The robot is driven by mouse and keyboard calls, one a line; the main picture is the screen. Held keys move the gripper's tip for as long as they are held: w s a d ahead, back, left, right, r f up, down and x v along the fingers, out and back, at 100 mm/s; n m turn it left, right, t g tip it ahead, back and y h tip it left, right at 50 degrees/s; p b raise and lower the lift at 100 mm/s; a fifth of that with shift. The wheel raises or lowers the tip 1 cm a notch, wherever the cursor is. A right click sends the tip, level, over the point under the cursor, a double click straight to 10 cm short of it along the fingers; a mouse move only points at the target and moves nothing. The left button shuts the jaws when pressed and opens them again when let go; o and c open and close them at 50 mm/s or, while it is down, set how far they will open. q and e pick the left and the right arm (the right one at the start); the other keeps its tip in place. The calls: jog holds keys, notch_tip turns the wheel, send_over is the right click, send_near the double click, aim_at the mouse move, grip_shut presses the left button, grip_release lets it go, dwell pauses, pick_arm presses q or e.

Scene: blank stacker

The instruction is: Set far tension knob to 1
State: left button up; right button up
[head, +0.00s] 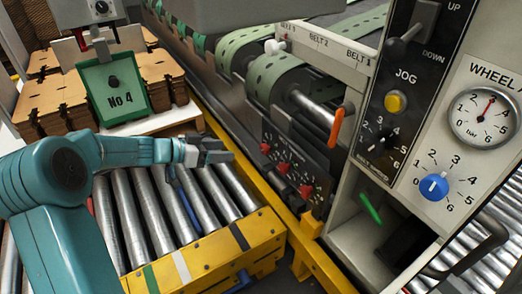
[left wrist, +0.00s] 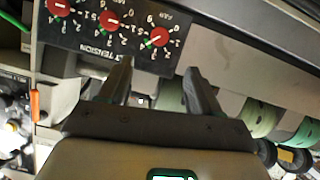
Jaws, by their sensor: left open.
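Three red tension knobs sit in a row on a dark panel (head: 296,160) low on the machine's side. The far tension knob (head: 265,148) is the one closest to the green belts. In the left wrist view the panel is upside down, and the far knob (left wrist: 159,37) is the rightmost, with white numbers around it. Its white mark is slanted; which number it points to is hard to tell. My left gripper (head: 228,151) is left of the knobs, apart from them. Its fingers (left wrist: 155,72) are open and empty, below the far knob in the wrist view. My right gripper is not in view.
The middle knob (head: 283,168) and near knob (head: 306,191) are close beside the far one. A yellow rail (head: 240,160) runs between my arm and the panel. An orange handle (head: 336,127) and the control box (head: 405,150) stand right. A roller conveyor (head: 130,215) lies below my arm.

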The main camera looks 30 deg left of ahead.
aim_at(262, 150)
pick_arm(q)
jog(key=b+x, duration=0.1)
jog(key=x, duration=1.2)
jog(key=shift+f, duration=0.1)
jog(key=shift+c, duration=0.3)
jog(key=c, duration=1)
